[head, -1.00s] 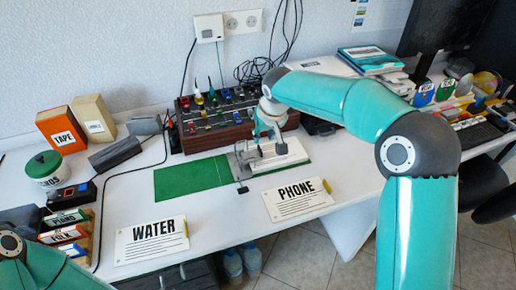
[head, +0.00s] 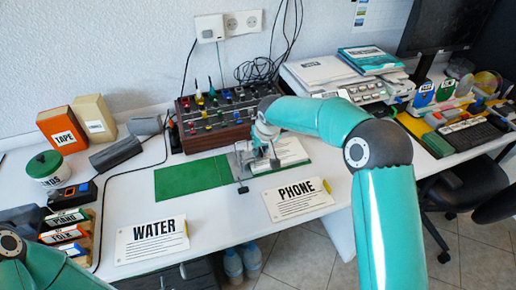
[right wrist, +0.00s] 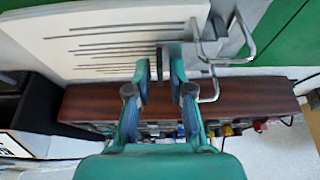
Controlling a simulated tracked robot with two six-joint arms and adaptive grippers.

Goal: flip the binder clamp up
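The binder clamp (head: 242,160) is a metal clip with wire loops at the left end of a white printed sheet (head: 290,151) on a green mat. In the right wrist view its bent wire handle (right wrist: 212,62) and grey metal plate show at top right, right of my fingers. My right gripper (head: 274,160) is low over the sheet, just right of the clamp. In the right wrist view the right gripper (right wrist: 160,78) has its fingertips apart, beside the clamp's metal. Whether they touch it I cannot tell. Only my left arm shows at bottom left; its gripper is out of view.
A wooden control box (head: 215,118) with coloured knobs stands close behind the mat. The left part of the green mat (head: 193,176) is bare.

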